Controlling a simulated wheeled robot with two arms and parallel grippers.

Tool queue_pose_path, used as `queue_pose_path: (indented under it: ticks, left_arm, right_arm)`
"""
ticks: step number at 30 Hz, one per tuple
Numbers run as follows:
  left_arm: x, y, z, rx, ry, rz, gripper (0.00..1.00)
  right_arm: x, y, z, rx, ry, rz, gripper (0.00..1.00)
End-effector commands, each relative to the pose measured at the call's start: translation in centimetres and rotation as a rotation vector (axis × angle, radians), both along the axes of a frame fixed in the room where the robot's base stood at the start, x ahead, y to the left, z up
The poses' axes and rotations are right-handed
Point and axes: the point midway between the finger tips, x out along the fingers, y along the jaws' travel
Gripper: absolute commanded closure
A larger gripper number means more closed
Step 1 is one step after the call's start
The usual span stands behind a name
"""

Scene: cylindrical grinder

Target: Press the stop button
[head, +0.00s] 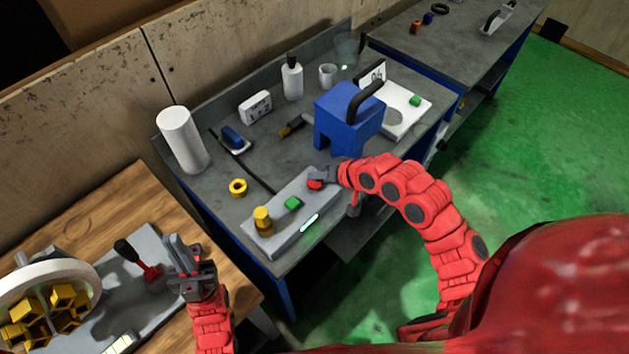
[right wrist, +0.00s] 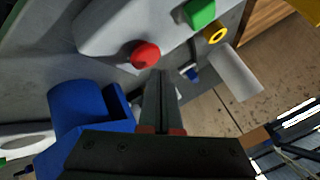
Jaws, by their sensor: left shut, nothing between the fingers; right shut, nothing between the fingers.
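The red stop button (head: 314,185) sits at the far end of a grey control box (head: 277,240) on the workbench. It shows as a round red cap (right wrist: 146,54) in the right wrist view. My right gripper (head: 326,175) is shut and empty, its tips right beside the red button. In the right wrist view the shut fingers (right wrist: 160,78) end just below and right of the cap; I cannot tell whether they touch it. My left gripper (head: 183,252) is shut and empty above the wooden table, away from the box.
A blue block with a black handle (head: 345,118) stands behind my right gripper. A yellow ring (head: 238,187) lies left of the box.

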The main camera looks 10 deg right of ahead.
Motion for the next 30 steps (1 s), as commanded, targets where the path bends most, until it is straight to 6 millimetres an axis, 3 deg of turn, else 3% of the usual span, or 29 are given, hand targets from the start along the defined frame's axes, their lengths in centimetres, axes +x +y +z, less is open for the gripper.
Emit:
queue_pose_path:
  ticks: [30]
  left_arm:
    - [0.00, 0.00, -0.27, 0.000, 0.000, 0.000, 1.00]
  right_arm:
    - [-0.02, -0.02, -0.86, -0.001, 0.001, 0.000, 1.00]
